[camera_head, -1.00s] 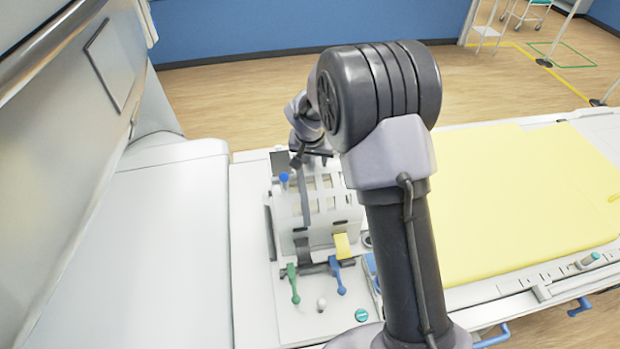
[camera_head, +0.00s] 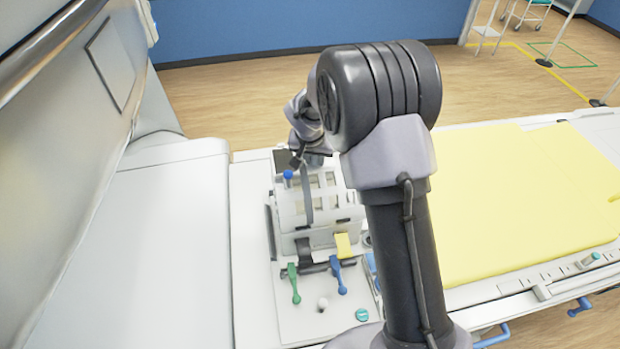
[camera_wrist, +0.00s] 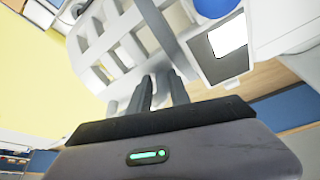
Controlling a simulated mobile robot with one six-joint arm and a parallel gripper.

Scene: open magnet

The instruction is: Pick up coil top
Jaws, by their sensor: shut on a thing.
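The coil top (camera_head: 328,208) is a white, cage-like shell with rectangular slots. In the head view it sits over the coil's lower part on the white patient table, left of my arm. My gripper (camera_head: 302,158) is at its far end, partly hidden by my own wrist. In the wrist view the two dark fingers (camera_wrist: 162,82) are close together and shut on the edge of the coil top (camera_wrist: 107,33). A dark-framed pale panel (camera_wrist: 228,38) and a blue knob (camera_wrist: 215,5) are right of the fingers. The exact contact is hard to see.
Green (camera_head: 294,284) and blue (camera_head: 338,275) levers and a white knob (camera_head: 322,304) stand in front of the coil. A yellow pad (camera_head: 520,200) covers the table on the right. The white scanner housing (camera_head: 150,240) is close on the left. Wooden floor lies behind.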

